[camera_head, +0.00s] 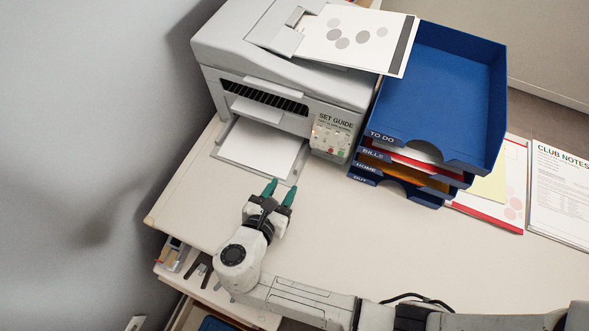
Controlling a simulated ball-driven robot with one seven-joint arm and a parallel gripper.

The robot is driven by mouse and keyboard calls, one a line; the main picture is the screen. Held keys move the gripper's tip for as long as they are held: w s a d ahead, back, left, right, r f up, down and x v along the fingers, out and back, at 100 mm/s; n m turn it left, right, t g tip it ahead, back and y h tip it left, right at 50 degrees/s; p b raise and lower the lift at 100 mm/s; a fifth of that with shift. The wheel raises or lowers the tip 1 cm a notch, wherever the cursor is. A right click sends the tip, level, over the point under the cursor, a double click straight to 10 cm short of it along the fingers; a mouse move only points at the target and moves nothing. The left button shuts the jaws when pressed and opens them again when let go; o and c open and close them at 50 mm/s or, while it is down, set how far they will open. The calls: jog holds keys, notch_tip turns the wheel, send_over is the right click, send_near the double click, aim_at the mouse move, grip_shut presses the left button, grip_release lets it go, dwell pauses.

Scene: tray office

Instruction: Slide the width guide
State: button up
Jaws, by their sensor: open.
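A grey printer (225,45) stands at the back left of the desk, with "SET GUIDE" on its panel (332,134). A front tray (297,163) extends from its base and holds a white sheet (258,148). A dotted sheet (352,35) lies on the top feeder, beside a small raised piece (294,17) that looks like a guide. I cannot tell for sure which part is the width guide. My gripper (280,191) is open with green fingertips, just in front of the front tray's near right corner. Nothing shows between its fingers.
Stacked blue letter trays (460,75) stand right of the printer. Papers, including a "CLUB NOTES" sheet (563,190), lie further right. An open drawer (195,275) with small items is at lower left. The desk's middle (370,230) is clear.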

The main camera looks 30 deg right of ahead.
aim_at(298, 166)
jog(key=x, duration=0.8)
jog(key=shift+w+d+f, duration=0.15)
jog(key=shift+d, duration=0.2)
grip_shut()
